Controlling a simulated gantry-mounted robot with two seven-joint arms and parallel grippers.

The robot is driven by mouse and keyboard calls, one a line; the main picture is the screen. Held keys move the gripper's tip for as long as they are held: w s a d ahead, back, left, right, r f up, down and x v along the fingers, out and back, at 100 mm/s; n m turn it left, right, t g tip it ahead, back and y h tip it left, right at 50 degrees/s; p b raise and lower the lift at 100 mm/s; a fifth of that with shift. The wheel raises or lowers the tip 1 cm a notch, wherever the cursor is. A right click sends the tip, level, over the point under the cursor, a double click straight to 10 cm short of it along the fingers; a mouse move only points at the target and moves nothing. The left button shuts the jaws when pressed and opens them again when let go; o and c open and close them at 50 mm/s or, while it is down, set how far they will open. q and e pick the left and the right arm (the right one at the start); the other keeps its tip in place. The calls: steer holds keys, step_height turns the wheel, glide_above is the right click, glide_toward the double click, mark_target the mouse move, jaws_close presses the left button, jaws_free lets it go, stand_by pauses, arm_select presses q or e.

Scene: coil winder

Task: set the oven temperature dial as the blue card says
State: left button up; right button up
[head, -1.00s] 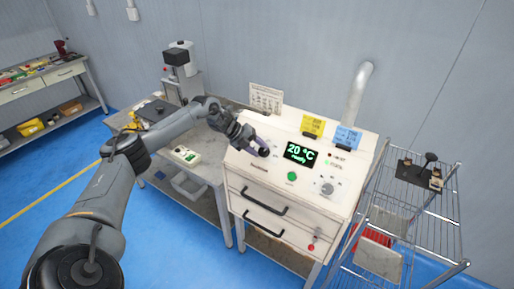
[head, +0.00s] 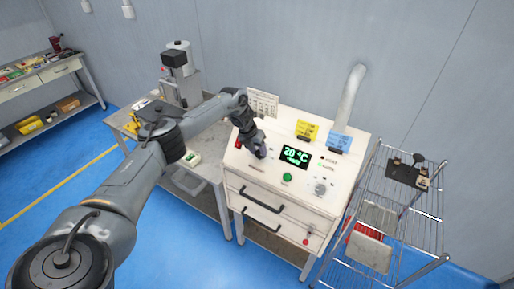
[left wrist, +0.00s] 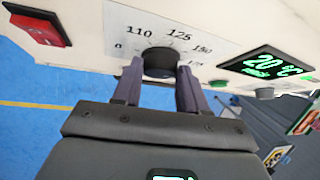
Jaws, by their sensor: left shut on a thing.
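The temperature dial (left wrist: 159,62) is a dark round knob on the white oven's (head: 262,189) sloped front panel. The dial's pointer cannot be made out. The blue card (head: 339,141) stands on the panel's back edge; its writing is too small to read. My right gripper is not in view.
The green display (head: 295,156) reads 20 °C. A red switch (left wrist: 38,27) is left of the dial. A green button (head: 287,177), a grey knob (head: 320,188) and a yellow card (head: 307,131) are on the oven. A wire rack (head: 390,220) stands at right.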

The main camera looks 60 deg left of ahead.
arm_select(q)
steer(key=shift+f, duration=0.1)
stand_by(0.5)
steer(key=o, duration=1)
steer(key=shift+w, duration=0.1)
steer(key=shift+o, duration=0.2)
steer(key=shift+r, duration=0.2)
steer(key=v, duration=1)
steer(key=shift+d+r, duration=0.2)
steer(key=shift+r, duration=0.1)
steer(key=shift+f, duration=0.1)
